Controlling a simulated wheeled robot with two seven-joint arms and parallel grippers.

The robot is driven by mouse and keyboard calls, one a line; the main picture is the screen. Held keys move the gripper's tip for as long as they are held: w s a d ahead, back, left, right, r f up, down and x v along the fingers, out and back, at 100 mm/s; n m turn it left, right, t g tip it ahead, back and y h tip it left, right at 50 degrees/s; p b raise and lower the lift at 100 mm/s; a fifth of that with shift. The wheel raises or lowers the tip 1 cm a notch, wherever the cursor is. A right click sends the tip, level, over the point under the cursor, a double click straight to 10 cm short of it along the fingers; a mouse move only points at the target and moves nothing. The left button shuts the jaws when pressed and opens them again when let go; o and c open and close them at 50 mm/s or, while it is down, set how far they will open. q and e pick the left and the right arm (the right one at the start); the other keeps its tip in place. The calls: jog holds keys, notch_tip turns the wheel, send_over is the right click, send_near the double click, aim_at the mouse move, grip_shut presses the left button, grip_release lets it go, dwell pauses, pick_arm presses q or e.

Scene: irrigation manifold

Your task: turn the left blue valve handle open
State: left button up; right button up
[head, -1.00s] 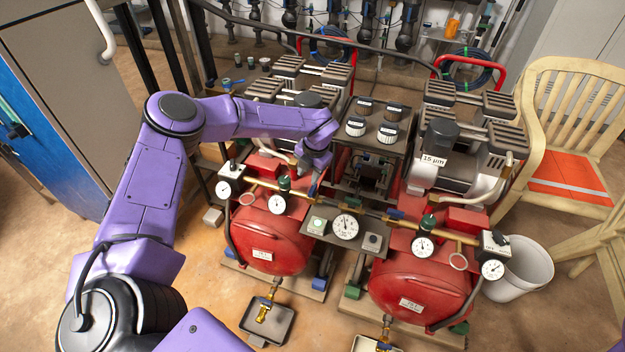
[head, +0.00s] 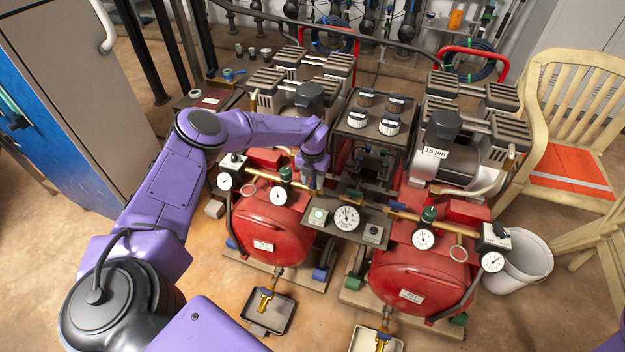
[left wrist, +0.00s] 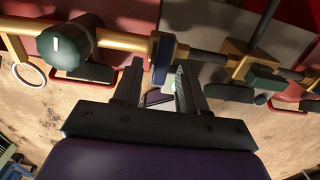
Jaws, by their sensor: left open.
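The left blue valve handle (left wrist: 161,58) sits on the brass pipe in the left wrist view, standing across the pipe. My left gripper (left wrist: 160,68) is open, and the handle shows between its two fingertips. I cannot tell whether either finger touches it. In the head view my left gripper (head: 316,184) points down at the brass pipe and mostly hides the left handle. Another blue handle (head: 396,206) lies on the pipe further right. My right gripper is out of view.
A dark green knob (left wrist: 68,48) stands on the pipe beside the gripper. Pressure gauges (head: 346,217), red tanks (head: 268,228) and a black-framed rack (head: 372,122) crowd the area. A white bucket (head: 520,265) and a wooden chair (head: 570,130) stand at right.

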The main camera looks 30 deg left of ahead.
pick_arm(q)
grip_shut()
jog(key=n+b, duration=0.2)
jog(key=shift+d+f+n+b, duration=0.15)
jog(key=shift+n+b, duration=0.2)
jog(key=shift+n, duration=0.05)
jog(key=n+b, duration=0.1)
jog(key=n, duration=0.1)
jog(key=n+b, duration=0.2)
jog(key=n, duration=0.1)
jog(key=shift+w+d+n+b, duration=0.25)
jog(key=shift+n+b, duration=0.05)
jog(key=shift+b, duration=0.1)
jog(key=n+b, duration=0.1)
jog(key=n, duration=0.1)
jog(key=n+b, duration=0.3)
jog(key=n, duration=0.1)
jog(key=shift+w+d, duration=0.1)
jog(key=shift+w, duration=0.2)
jog(key=shift+w+n+b, duration=0.15)
jog(key=shift+n+b, duration=1.15)
jog(key=shift+n, duration=0.3)
jog(key=shift+r, duration=0.2)
